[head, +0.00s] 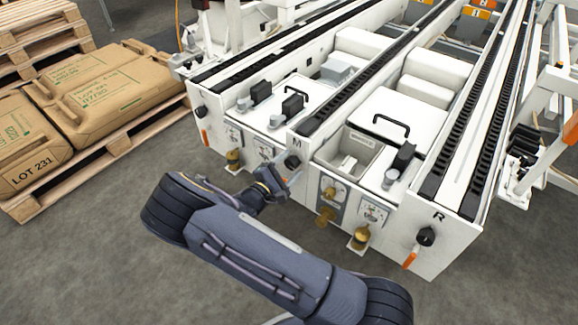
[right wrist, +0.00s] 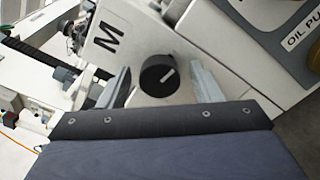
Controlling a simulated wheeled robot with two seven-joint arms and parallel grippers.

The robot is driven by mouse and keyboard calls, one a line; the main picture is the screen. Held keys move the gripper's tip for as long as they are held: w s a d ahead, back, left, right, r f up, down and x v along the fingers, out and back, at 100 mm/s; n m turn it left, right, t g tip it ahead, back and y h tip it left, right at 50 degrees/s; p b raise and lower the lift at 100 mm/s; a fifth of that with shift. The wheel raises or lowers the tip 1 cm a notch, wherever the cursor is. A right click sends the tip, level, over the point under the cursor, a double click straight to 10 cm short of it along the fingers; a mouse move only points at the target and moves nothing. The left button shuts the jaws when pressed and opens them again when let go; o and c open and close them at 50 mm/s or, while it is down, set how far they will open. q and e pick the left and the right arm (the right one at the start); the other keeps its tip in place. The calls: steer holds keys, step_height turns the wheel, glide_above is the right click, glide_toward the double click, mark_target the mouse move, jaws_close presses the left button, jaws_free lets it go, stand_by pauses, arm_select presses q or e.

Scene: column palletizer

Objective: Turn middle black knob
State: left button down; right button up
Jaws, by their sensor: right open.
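The middle black knob (head: 292,161) is on the white front panel below the letter M, partly hidden by my gripper in the head view. My left gripper is not in view.
Another black knob (head: 200,111) is on the left panel, and one (head: 427,237) is by the letter R, above an orange handle (head: 410,257). Brass valves (head: 326,214) stick out between. A pallet (head: 100,155) with brown sacks (head: 105,92) stands left. The front floor is open.

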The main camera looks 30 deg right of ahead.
steer(key=p+v, duration=0.2)
steer(key=v, duration=0.5)
steer(key=shift+s+a, duration=0.15)
steer(key=shift+a, duration=0.2)
